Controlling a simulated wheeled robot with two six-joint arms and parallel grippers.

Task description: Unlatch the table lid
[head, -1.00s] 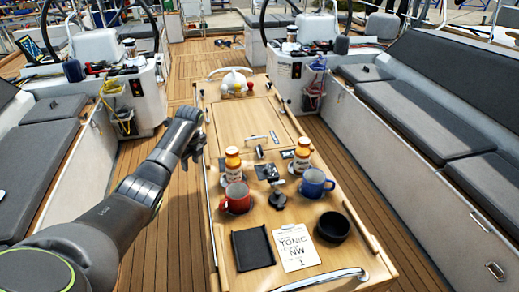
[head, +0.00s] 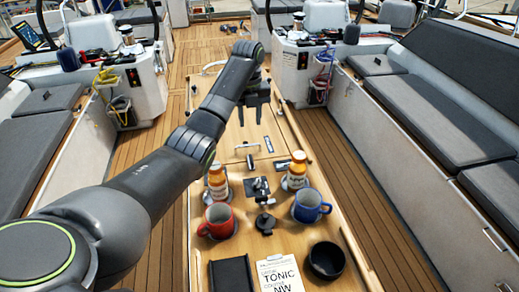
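The wooden cockpit table (head: 290,240) runs down the middle, with its far wooden lid panel (head: 222,138) lying flat. A dark fitting with a lever (head: 257,189) stands between the bottles. My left gripper (head: 252,118) is over the far part of the table, fingers pointing down, apart and empty. My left arm hides part of the table's left side. My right gripper is not in view.
A red mug (head: 217,221), a blue mug (head: 311,206), two orange bottles (head: 217,182) (head: 297,170), a black bowl (head: 326,261), a black tray (head: 231,275) and a printed card (head: 279,274) crowd the near table. Benches line both sides.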

